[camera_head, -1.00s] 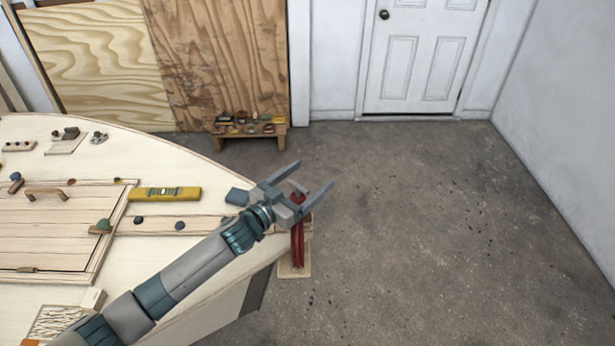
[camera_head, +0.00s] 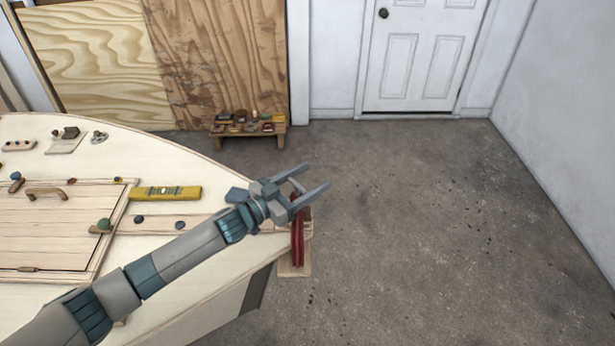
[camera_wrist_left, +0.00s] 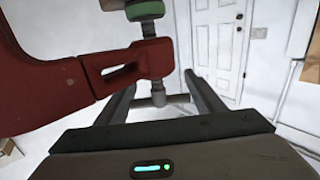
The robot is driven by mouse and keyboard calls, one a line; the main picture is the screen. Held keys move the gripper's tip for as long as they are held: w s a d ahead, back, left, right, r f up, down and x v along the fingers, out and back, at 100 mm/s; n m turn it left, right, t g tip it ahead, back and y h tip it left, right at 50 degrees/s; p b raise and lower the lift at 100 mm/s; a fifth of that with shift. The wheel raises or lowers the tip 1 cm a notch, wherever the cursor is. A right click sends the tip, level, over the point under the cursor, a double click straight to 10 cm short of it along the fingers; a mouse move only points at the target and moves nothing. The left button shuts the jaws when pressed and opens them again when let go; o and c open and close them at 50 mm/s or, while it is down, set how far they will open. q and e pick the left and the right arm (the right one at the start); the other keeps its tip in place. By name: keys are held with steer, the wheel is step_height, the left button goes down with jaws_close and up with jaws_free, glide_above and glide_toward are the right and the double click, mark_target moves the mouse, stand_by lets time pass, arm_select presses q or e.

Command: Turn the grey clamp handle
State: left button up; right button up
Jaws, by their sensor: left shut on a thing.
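The red clamp (camera_head: 297,242) sits at the pointed end of the plywood hull, partly hidden under my left gripper (camera_head: 315,178). In the left wrist view, the clamp's red frame (camera_wrist_left: 60,92) fills the left side, and its screw passes through the red end block. The grey clamp handle (camera_wrist_left: 174,99), a thin crossbar at the screw's end, lies between the two fingers of my left gripper (camera_wrist_left: 160,80). The fingers are shut on the handle, though they stand apart around its length. My right gripper is not in view.
The hull deck (camera_head: 120,160) carries a yellow level (camera_head: 165,193), a hatch with a wooden handle (camera_head: 47,193) and several small knobs. A low wooden bench (camera_head: 247,135) with small items stands by the plywood sheets. The floor (camera_head: 420,220) to the right is clear.

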arm_select(q)
steer(key=m+g+h, duration=0.1)
steer(key=m+g+h+b, duration=0.1)
steer(key=g, duration=0.1)
steer(key=s+m+g+b, duration=0.1)
steer(key=g, duration=0.1)
steer(key=shift+d+m+h, duration=0.3)
steer(key=shift+m+h, duration=0.1)
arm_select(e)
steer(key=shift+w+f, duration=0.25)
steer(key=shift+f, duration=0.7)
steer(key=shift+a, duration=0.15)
arm_select(q)
steer(key=o, duration=1.1)
steer(key=shift+c, duration=0.2)
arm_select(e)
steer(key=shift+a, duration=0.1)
arm_select(q)
steer(key=shift+a, duration=0.1)
